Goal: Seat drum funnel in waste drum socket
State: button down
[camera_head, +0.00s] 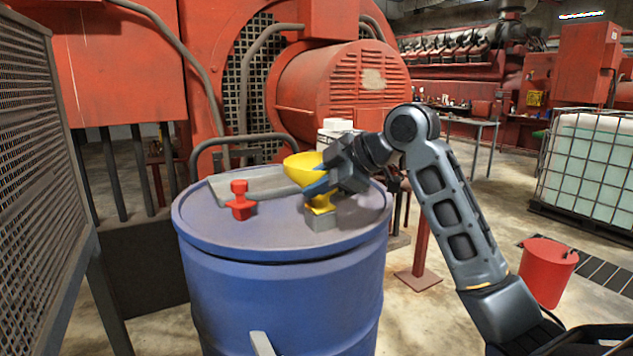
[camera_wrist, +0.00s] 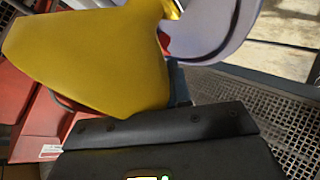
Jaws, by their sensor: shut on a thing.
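The yellow drum funnel (camera_head: 303,172) is upright above the right part of the lid of the blue waste drum (camera_head: 283,290). My gripper (camera_head: 318,184) comes from the right and is shut on the funnel. The funnel's lower end is over a small grey block-like socket (camera_head: 321,220) on the lid. I cannot tell whether it sits in the socket or just above it. In the wrist view the funnel (camera_wrist: 95,55) fills the upper left, and the drum lid (camera_wrist: 205,25) shows behind it.
A red plug-like part (camera_head: 240,200) stands on the lid left of the funnel. A grey flat plate (camera_head: 245,183) lies behind it. A mesh panel (camera_head: 35,170) stands close on the left. A red bucket (camera_head: 546,272) is on the floor at right.

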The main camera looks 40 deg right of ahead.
jog(key=c, duration=1)
grip_release()
jog(key=shift+o, duration=0.2)
jog(key=b+v, duration=0.1)
jog(key=v, duration=0.7)
jog(key=shift+d+f, duration=0.1)
